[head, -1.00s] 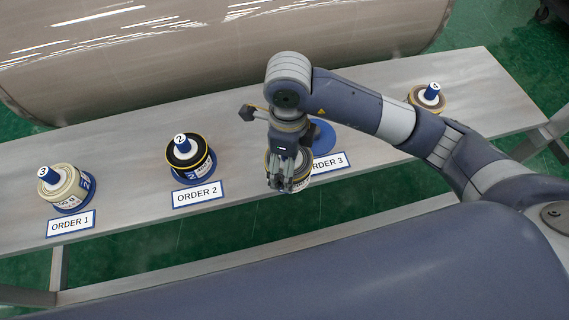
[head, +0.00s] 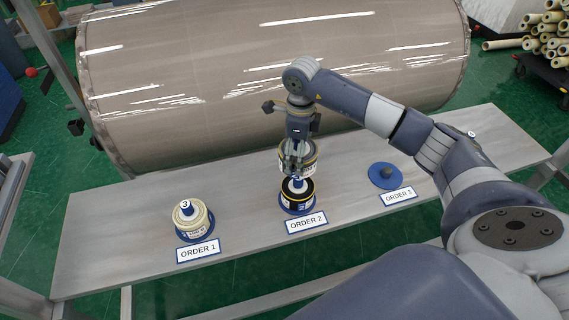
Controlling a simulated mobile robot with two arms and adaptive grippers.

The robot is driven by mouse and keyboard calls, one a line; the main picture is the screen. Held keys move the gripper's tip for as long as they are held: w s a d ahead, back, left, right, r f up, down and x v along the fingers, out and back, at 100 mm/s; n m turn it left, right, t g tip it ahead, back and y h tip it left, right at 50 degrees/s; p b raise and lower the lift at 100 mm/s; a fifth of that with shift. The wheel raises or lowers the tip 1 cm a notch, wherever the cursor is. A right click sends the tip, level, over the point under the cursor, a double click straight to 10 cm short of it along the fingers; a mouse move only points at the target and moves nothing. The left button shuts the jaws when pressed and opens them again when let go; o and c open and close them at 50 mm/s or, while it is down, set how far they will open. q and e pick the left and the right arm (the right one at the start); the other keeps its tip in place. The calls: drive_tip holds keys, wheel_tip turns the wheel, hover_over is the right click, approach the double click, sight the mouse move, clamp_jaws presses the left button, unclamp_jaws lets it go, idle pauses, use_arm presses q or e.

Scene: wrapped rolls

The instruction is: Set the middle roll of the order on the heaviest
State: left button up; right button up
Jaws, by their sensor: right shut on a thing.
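My right gripper (head: 293,168) is shut on a pale roll with a yellowish rim (head: 310,161). It holds this roll directly over the black roll (head: 306,191) at ORDER 2. The black roll has a yellow rim and a blue core, and sits on a blue base. The held roll and gripper hide part of its top; I cannot tell whether the two rolls touch. A cream roll (head: 202,223) with a blue core marked 3 stands at ORDER 1. The blue disc (head: 380,180) at ORDER 3 carries no roll, only a dark knob. My left gripper is out of view.
White cards for ORDER 1 (head: 198,251), ORDER 2 (head: 306,222) and ORDER 3 (head: 398,196) lie along the front of the grey bench (head: 110,240). A large glossy roll (head: 220,75) lies behind it. My right arm covers the bench's right part. The bench's left end is clear.

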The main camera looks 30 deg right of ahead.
drive_tip(key=shift+d+f+b, duration=0.3)
drive_tip(key=shift+d+f, duration=0.15)
drive_tip(key=shift+f, duration=0.4)
drive_tip(key=shift+a+f+b, duration=0.15)
drive_tip(key=shift+f+b, duration=0.4)
drive_tip(key=shift+f, duration=0.05)
wheel_tip(320, 180, down, 2)
drive_tip(key=shift+f+b, duration=0.1)
drive_tip(key=shift+b, duration=0.45)
wheel_tip(320, 180, down, 3)
drive_tip(key=b, duration=0.3)
drive_tip(key=shift+f, duration=0.1)
drive_tip(key=shift+f+b, duration=0.5)
drive_tip(key=shift+f, duration=0.25)
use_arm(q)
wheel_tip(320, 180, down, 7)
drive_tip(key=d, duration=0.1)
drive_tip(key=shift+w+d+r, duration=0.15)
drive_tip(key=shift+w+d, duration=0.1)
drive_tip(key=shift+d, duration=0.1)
